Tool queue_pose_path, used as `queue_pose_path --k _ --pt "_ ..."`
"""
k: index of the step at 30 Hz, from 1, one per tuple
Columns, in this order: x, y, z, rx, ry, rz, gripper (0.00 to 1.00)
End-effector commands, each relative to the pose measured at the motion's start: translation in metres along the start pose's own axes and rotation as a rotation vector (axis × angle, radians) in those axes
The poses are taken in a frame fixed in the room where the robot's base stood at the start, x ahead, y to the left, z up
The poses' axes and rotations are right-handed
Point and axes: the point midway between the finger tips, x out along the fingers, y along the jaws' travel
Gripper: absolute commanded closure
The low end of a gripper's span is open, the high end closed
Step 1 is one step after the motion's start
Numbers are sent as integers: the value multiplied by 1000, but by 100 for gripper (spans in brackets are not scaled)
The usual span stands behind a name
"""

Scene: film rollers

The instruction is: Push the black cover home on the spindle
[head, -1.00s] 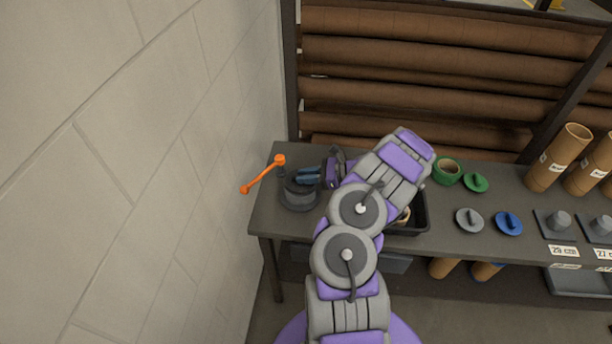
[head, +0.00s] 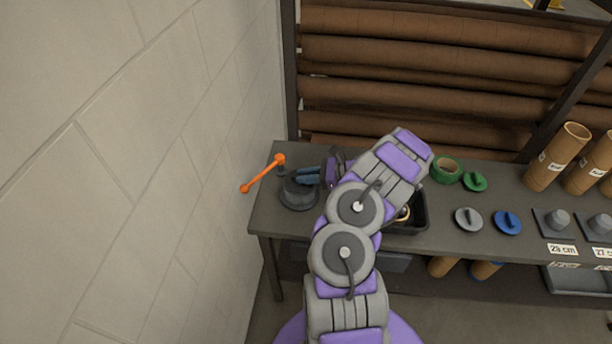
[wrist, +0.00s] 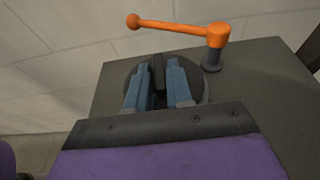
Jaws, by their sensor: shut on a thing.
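The black cover (head: 291,187) is at the left end of the bench, on a grey round base. In the wrist view, its dark disc (wrist: 198,82) shows around my fingers, and its raised grip stands between them. My gripper (head: 307,175) is over the cover from the right, with its blue fingers shut on that grip. The fingers also show in the wrist view (wrist: 155,88). The spindle is hidden under the cover, so I cannot tell how far down the cover sits. An orange crank handle (head: 264,174) stands just behind and left of it; it also shows in the wrist view (wrist: 180,27).
A block wall (head: 160,150) rises left of the bench (head: 350,237). A black tray (head: 412,231) lies partly behind my arm. Large brown rolls (head: 420,95) fill the rack behind.

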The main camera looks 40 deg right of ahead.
Motion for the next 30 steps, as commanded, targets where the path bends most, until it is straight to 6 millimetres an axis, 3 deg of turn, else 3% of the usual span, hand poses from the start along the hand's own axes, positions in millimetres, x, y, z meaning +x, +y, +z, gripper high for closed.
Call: queue_pose_path --k 30 --pt "2 0 -8 1 0 0 100"
